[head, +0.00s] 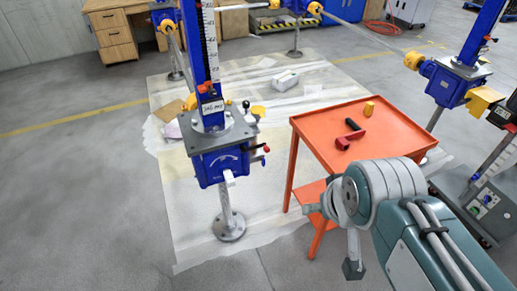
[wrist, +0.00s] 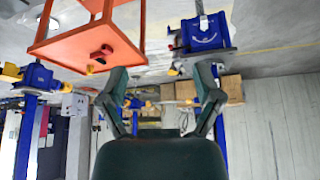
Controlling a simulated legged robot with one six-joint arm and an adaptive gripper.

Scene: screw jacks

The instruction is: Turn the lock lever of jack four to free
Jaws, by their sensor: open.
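The nearest blue screw jack (head: 215,165) stands upright on a steel post left of my arm, with a white label (head: 212,107) too small to read. A small lever with a red knob (head: 266,149) sticks out at the right of its housing. I cannot tell its lock setting or whether this is jack four. A blue jack housing also shows at the top of the upside-down wrist view (wrist: 203,35). My gripper (wrist: 162,78) is open and empty, its dark fingers wide apart and clear of the jack. In the head view my wrist mostly hides it.
An orange trolley (head: 345,112) with a red-and-black tool and a yellow piece stands right of the jack. Another blue jack (head: 447,82) stands at the right, beside a grey machine (head: 487,200). Sheeting (head: 195,235) covers the floor. The floor at left is clear.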

